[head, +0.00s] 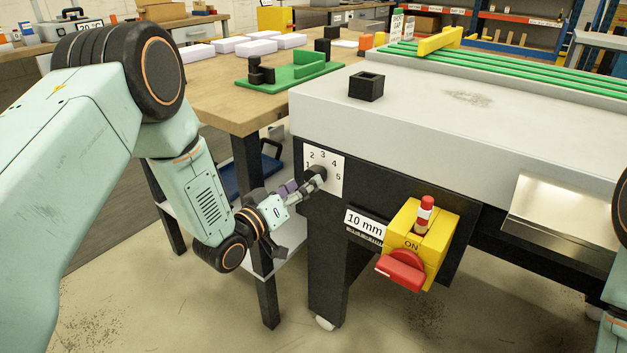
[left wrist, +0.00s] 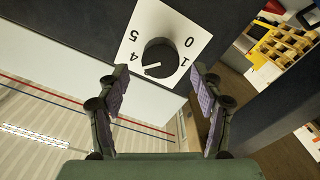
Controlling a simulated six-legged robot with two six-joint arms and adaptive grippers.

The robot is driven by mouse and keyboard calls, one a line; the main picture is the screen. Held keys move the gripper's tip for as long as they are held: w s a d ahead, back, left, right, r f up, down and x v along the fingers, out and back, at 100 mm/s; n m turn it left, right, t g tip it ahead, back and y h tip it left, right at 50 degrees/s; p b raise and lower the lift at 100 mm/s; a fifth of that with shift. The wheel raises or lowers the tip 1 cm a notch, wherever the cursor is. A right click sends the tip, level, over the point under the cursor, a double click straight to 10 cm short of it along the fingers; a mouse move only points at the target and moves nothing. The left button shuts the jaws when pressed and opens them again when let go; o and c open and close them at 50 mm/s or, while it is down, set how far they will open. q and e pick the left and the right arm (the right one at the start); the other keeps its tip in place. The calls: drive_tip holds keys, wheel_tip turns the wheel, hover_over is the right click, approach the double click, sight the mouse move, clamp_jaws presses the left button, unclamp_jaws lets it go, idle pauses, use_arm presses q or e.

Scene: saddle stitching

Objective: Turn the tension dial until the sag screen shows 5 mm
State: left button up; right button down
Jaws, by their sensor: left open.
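The tension dial (head: 319,171) is a black round knob on a white plate (head: 336,162) numbered around its rim, on the front of the grey-topped machine. The sag screen (head: 365,224) reads 10 mm. My left gripper (head: 312,184) is in front of the dial. In the left wrist view my left gripper (left wrist: 157,80) is open, its two fingers on either side of the dial with gaps. The head view partly hides the dial behind the fingers. My right gripper is out of view.
A yellow switch box (head: 427,235) marked ON, with a red knob (head: 402,270), sits right of the screen. A wooden table (head: 224,103) with a green fixture (head: 290,76) stands behind left. A black square block (head: 366,86) is on the machine top (head: 430,115).

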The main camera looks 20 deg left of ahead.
use_arm(q)
drive_tip(key=shift+b+x, duration=0.65)
drive_tip(key=shift+x, duration=1.85)
drive_tip(key=c, duration=1.2)
